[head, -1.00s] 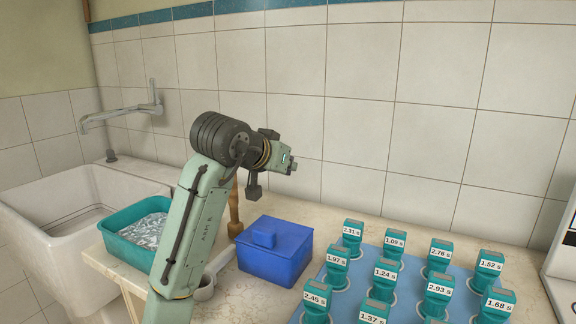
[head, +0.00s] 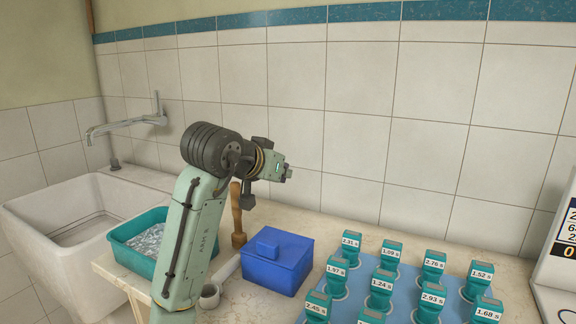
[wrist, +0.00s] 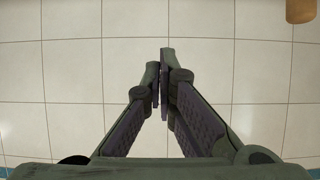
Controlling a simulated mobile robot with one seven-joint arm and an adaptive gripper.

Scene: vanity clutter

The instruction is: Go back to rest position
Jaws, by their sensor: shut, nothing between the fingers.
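My gripper (wrist: 160,82) shows in the wrist view with its two fingers together and nothing between them. The fingers themselves are hard to make out in the head view. My arm hides part of the counter and part of the teal tub.
A teal tub (head: 122,252) of small shiny pieces stands left of my arm, beside a white sink (head: 60,236) with a wall tap (head: 125,124). A wooden-handled tool (head: 237,215) stands behind the box. Several teal labelled devices stand on a blue mat (head: 398,308) at right.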

